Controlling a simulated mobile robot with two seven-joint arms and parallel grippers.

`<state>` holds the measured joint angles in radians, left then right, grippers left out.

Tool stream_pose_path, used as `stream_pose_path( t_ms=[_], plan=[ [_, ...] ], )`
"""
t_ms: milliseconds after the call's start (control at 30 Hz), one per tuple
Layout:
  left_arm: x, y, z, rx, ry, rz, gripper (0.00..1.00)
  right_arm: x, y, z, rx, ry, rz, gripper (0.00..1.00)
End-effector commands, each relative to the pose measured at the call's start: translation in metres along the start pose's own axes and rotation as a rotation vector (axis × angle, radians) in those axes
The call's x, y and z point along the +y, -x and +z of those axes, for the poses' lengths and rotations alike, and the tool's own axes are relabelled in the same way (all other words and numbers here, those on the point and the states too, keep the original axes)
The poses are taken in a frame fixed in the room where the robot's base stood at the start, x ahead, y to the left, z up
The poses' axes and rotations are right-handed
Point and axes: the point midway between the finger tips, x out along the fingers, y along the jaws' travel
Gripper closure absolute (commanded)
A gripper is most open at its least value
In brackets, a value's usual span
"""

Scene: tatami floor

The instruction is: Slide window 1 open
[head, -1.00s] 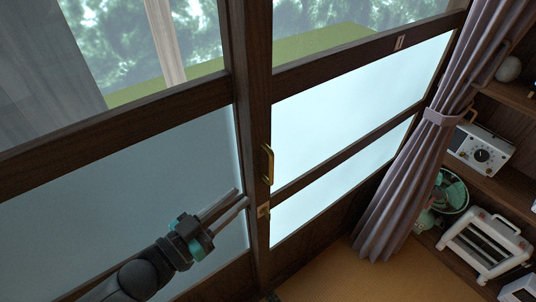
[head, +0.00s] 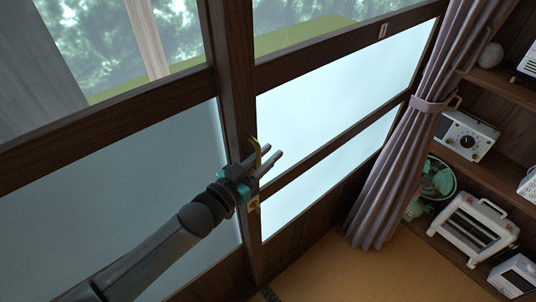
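The window has dark wooden frames with clear upper panes and frosted lower panes. The left panel (head: 110,185) and the right panel (head: 345,85) meet at a dark upright stile (head: 232,80). A curved brass handle (head: 254,147) is on this stile, partly hidden behind my gripper. My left gripper (head: 276,163) comes in from the lower left and lies over the handle in the picture. Its two fingers are spread a little apart. I cannot tell whether it touches the handle. My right gripper is not in view.
A tied mauve curtain (head: 398,150) hangs at the window's right end. Shelves at right hold a radio (head: 467,135), a green fan (head: 436,180) and a white heater (head: 472,228). The tatami floor (head: 335,268) below is clear.

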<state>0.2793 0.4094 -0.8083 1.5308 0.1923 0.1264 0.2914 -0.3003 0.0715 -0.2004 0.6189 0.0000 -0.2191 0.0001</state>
Motion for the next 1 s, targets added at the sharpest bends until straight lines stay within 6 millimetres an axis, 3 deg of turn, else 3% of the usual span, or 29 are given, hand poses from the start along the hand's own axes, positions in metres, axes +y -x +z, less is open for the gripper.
stream_pose_path(
  t_ms=[300, 533, 1000],
  plan=[
    [0.0, -0.0022, -0.0002, 0.0, 0.0, 0.0, 0.74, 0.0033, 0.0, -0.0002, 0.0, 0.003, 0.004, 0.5],
    [0.0, -0.002, -0.0002, 0.0, 0.0, 0.0, 1.0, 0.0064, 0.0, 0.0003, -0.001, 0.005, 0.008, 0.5],
    [0.0001, -0.0017, 0.0, 0.0, 0.0, 0.0, 1.0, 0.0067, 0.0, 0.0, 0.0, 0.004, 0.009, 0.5]
  ],
)
